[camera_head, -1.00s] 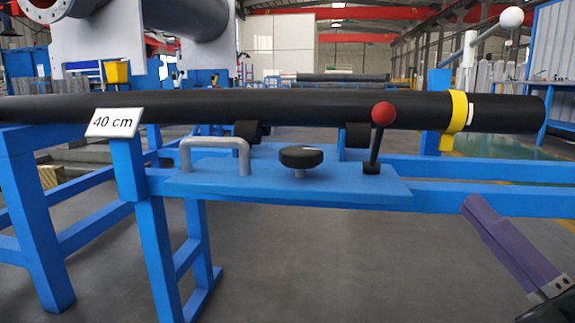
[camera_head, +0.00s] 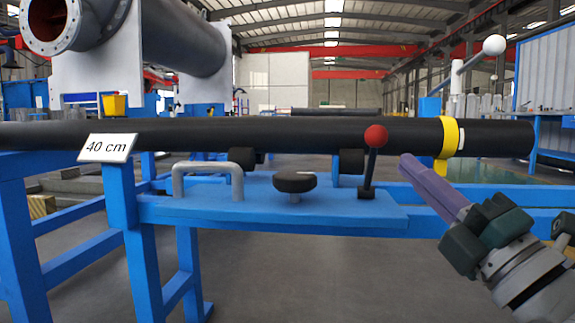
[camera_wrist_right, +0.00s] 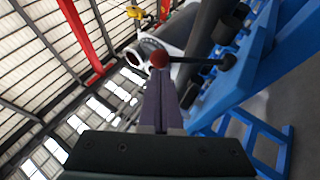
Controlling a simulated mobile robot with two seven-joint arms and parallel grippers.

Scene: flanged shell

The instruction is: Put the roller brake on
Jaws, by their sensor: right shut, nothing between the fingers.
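The roller brake shows as a black lever with a red ball knob (camera_head: 376,136), standing nearly upright at the right end of the blue carriage plate (camera_head: 330,212). My right gripper (camera_head: 405,160) is shut and empty, its purple fingers just right of the lever in the head view, apart from it in the picture. In the right wrist view the red knob (camera_wrist_right: 159,60) appears just beyond the tips of the shut fingers (camera_wrist_right: 160,75). I cannot tell whether they touch. My left gripper is not in view.
A long black pipe (camera_head: 300,134) with a yellow band (camera_head: 449,137) runs behind the lever. The plate also carries a black hand knob (camera_head: 295,181) and a grey handle (camera_head: 208,166). A white-knobbed lever (camera_head: 494,45) stands at the far right. A "40 cm" sign (camera_head: 107,148) is at left.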

